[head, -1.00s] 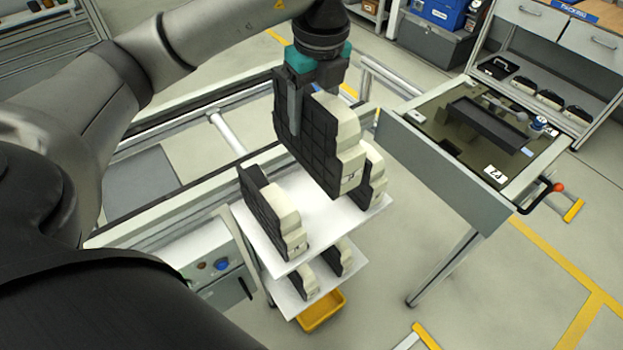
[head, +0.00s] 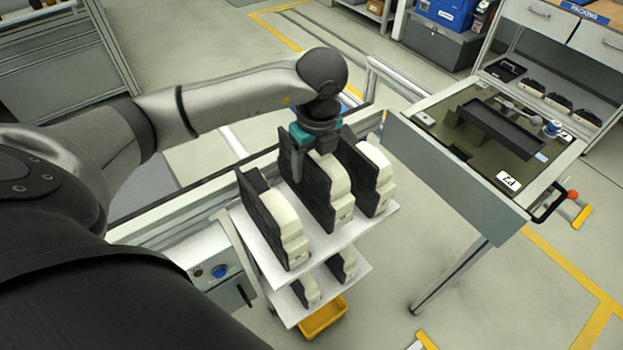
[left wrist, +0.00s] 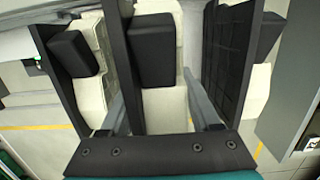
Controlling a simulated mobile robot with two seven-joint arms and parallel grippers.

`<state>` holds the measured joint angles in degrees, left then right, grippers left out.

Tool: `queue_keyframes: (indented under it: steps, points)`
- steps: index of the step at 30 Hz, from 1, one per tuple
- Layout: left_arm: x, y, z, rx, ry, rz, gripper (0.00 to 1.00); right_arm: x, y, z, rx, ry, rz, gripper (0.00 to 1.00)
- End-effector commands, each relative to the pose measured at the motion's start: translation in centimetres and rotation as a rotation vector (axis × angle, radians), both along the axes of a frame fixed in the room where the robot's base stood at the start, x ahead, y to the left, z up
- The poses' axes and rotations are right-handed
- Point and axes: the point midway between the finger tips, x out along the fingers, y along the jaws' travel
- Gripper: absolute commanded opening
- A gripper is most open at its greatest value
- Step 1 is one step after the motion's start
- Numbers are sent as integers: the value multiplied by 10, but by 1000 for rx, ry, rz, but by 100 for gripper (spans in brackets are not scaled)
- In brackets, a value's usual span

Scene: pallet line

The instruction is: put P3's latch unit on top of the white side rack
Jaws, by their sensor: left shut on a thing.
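The white side rack (head: 345,237) stands in the middle of the head view. Three black-and-cream latch units stand upright side by side at its top shelf. My left gripper (head: 308,160) is shut on the middle latch unit (head: 341,195), coming from above. Its lower edge appears to be at the shelf surface; I cannot tell if it bears fully on it. A left unit (head: 292,232) and a right unit (head: 378,175) flank it. In the left wrist view the held unit (left wrist: 164,108) lies between my two fingers. My right gripper is not in view.
The rack's lower shelf (head: 290,308) holds more units, above a yellow bin (head: 323,318). To the right is a station marked P2 (head: 508,181) with a grey side panel (head: 450,180). The gaps between the top units are narrow.

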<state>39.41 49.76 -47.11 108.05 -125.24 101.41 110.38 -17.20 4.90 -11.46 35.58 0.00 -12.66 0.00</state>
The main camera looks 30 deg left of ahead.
Motion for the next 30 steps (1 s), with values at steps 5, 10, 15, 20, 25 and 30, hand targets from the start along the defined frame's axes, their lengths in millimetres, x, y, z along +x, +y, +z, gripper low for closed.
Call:
queue_keyframes:
  steps: [5,10,15,20,25,30]
  points:
    - [0,0,-16,0,1,-1,0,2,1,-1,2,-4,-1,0]
    - [0,0,-41,0,1,-1,0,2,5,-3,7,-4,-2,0]
    - [1,0,-48,0,-2,-1,0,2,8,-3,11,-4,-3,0]
    - [1,0,-47,0,-3,-1,0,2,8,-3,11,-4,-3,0]
    - [0,0,-51,1,-1,-1,67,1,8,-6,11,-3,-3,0]
    - [0,0,-51,1,-1,-1,86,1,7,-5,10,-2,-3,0]
